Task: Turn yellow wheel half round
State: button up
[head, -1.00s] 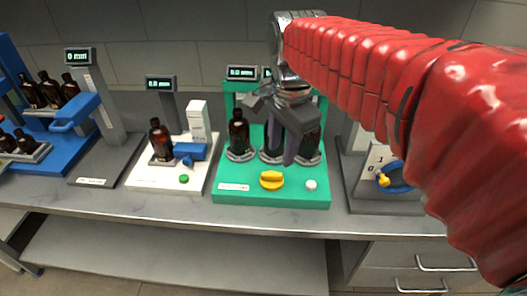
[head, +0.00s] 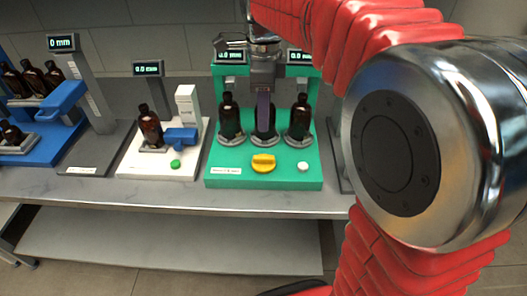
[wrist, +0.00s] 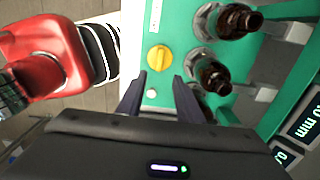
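The yellow wheel (head: 263,163) is a small knob with a raised grip bar, on the front deck of the green station (head: 225,172). It also shows in the wrist view (wrist: 159,58), just beyond my fingertips and roughly in line with the gap between them. My gripper (head: 263,128) points down above the station, in front of the middle bottle, which it partly hides. In the wrist view my gripper (wrist: 160,78) has its two dark fingers apart with nothing between them. The fingers appear clear of the wheel.
Three amber bottles stand in round holders behind the wheel, including a left one (head: 229,117) and a right one (head: 299,119). A white button (head: 303,166) sits right of the wheel. A white station (head: 130,165) with a blue clamp stands to the left. The bench front is clear.

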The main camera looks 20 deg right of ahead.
aim_at(264, 157)
notch_tip(264, 157, down, 14)
jog(key=shift+r, duration=0.25)
dwell(0.4)
jog(key=shift+c, duration=0.5)
grip_shut()
